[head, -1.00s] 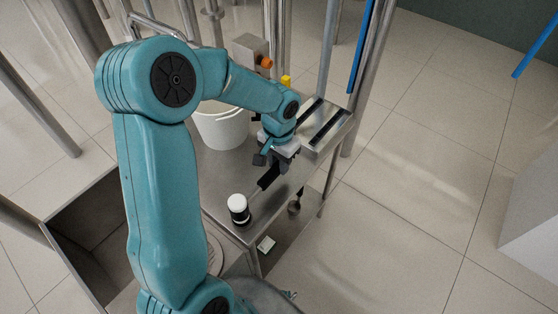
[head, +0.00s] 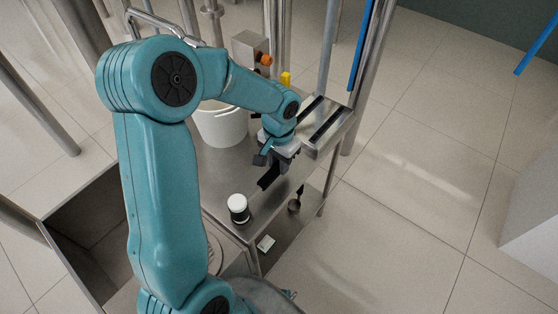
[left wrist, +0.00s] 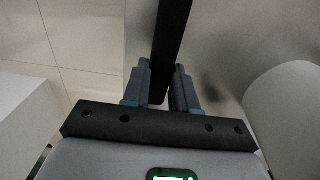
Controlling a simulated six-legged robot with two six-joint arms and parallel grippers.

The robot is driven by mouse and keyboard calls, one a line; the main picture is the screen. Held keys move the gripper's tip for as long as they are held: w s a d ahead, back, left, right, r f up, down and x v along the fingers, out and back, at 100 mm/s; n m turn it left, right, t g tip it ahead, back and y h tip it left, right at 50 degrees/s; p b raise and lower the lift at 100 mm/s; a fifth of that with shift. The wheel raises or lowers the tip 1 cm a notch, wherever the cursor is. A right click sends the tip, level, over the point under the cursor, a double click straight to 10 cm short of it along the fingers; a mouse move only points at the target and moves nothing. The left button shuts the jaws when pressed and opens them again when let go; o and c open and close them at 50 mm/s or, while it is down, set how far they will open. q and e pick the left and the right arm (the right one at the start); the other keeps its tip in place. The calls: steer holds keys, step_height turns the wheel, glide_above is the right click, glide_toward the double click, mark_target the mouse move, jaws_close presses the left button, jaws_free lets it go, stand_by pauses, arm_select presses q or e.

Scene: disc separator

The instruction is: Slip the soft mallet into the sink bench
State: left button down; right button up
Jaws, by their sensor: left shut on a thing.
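The soft mallet has a head (head: 238,208) with a white face and a dark body, near the front edge of the steel bench top. Its black handle (head: 268,179) runs up to my left gripper (head: 277,162). In the left wrist view the black handle (left wrist: 170,45) passes between the two fingers of my left gripper (left wrist: 160,85), which is shut on it. I cannot tell whether the mallet touches the top. The sink bench (head: 218,170) has an open dark basin (head: 85,235) at lower left, partly hidden by my left arm. My right gripper is not in view.
A white bucket (head: 222,127) stands on the bench behind my left gripper. A slotted steel tray (head: 325,125) lies to its right. A control box (head: 250,50) with an orange knob is behind. A ladle-like tool (head: 295,204) and a small white item (head: 266,243) are lower down.

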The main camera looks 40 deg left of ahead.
arm_select(q)
steer(key=shift+f, duration=0.1)
steer(key=shift+f+b, duration=1)
steer(key=shift+b, duration=0.05)
steer(key=c, duration=0.8)
jaws_free()
steer(key=shift+r, duration=0.1)
steer(key=w+p, duration=0.1)
steer(key=w, duration=0.2)
steer(key=w+p, duration=0.1)
steer(key=w, duration=0.2)
steer(key=w+a+p, duration=0.1)
steer(key=w, duration=0.3)
steer(key=shift+a, duration=0.1)
